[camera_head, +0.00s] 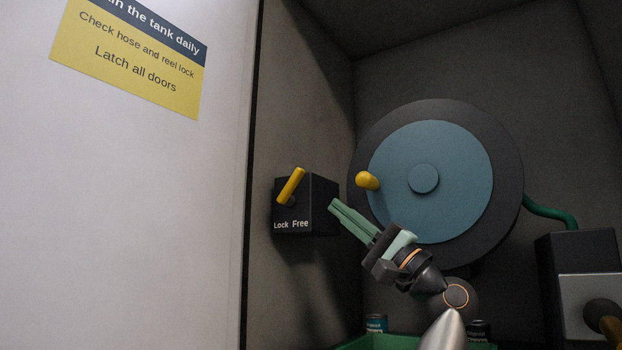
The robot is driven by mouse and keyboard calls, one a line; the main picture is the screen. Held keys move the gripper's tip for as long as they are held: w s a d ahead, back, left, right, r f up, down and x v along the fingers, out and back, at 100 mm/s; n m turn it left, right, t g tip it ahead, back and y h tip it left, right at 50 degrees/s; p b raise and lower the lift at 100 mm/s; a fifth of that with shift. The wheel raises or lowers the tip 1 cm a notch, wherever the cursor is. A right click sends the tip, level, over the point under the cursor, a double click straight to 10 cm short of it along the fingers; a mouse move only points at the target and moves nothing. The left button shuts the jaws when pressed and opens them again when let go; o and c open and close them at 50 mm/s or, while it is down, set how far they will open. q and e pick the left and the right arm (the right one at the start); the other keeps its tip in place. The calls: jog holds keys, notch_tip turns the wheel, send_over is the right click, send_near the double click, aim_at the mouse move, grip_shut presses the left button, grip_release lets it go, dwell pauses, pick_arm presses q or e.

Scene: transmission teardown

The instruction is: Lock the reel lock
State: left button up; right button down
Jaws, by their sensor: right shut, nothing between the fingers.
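The reel lock is a dark box (308,207) on the side wall of the compartment, with the words "Lock" and "Free" on its front. Its yellow lever (291,186) tilts up and to the right, toward the "Free" side. The hose reel (430,185) is a blue-grey disc with a dark rim and a yellow knob (367,181), to the right of the box. My right gripper (334,206) is shut and empty. Its green fingertips are at the right edge of the lock box, and I cannot tell whether they touch it. My left gripper is not in view.
A green hose (549,211) runs from the reel to the right. A dark unit with a light panel (590,300) stands at the lower right. A green tray (385,342) with cans is at the bottom. A white panel (140,220) with a yellow sign (128,55) fills the left.

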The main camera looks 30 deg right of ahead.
aim_at(300, 176)
jog(key=p+x, duration=0.3)
jog(key=x, duration=0.5)
jog(key=shift+s, duration=0.1)
jog(key=shift+w+a+r, duration=0.1)
jog(key=shift+w+r, duration=0.15)
jog(key=shift+w, duration=0.15)
jog(key=shift+s+h, duration=0.15)
jog(key=shift+h, duration=0.15)
